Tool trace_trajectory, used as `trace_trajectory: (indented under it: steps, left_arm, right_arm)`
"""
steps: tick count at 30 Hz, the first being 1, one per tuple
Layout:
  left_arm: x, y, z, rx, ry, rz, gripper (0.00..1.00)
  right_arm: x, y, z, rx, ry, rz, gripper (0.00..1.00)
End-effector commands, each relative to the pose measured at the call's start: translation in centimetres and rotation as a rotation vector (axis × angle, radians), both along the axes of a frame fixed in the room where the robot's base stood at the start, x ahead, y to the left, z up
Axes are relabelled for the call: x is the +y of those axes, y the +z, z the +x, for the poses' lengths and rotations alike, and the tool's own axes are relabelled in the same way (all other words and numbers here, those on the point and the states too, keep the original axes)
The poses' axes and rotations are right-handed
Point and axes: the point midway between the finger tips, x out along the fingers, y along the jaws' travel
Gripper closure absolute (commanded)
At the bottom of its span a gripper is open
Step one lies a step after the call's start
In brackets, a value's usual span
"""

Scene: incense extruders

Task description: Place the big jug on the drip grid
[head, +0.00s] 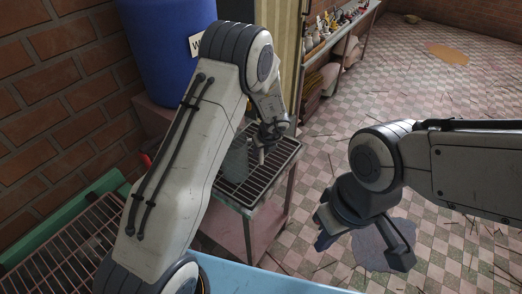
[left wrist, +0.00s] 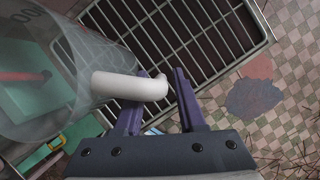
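The big jug (head: 236,160) is clear and greyish, partly hidden behind my left arm in the head view. It appears upright at the left part of the dark drip grid (head: 283,150); whether its base touches the bars is unclear. In the left wrist view the jug (left wrist: 75,60) fills the left side, with its white handle (left wrist: 125,86) reaching toward my left gripper (left wrist: 160,74). The fingers stand apart, the handle's end between them. My left gripper also shows in the head view (head: 266,142). My right gripper (head: 364,240) is open and empty above the floor.
A blue barrel (head: 165,50) stands behind the grid. A wire rack (head: 65,245) and green tray (head: 50,222) lie at the left. A light blue surface (head: 240,279) is at the front. A shelf with small bottles (head: 335,22) stands farther back. Tiled floor is open at right.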

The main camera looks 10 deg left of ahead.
Motion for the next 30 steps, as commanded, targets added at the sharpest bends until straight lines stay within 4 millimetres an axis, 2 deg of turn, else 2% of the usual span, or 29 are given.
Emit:
trace_trajectory:
  steps: [9, 14, 24, 30]
  left_arm:
    - [0.0, 0.1, 0.0, 0.0, 0.0, 0.0, 0.48]
    - [-0.2, 1.1, -0.2, -0.002, 0.0, -0.001, 0.48]
    - [-2.0, 7.7, -2.2, -0.005, -0.001, -0.001, 0.48]
    - [-2.7, 10.5, -3.2, -0.003, -0.001, 0.0, 0.48]
  right_arm:
    - [0.0, 0.1, 0.0, 0.0, 0.0, 0.0, 1.0]
    - [0.0, 0.4, 0.0, 0.0, 0.0, 0.0, 1.0]
    - [0.0, 0.7, 0.0, 0.0, 0.0, 0.0, 1.0]
    - [0.0, 0.7, 0.0, 0.0, 0.0, 0.0, 1.0]
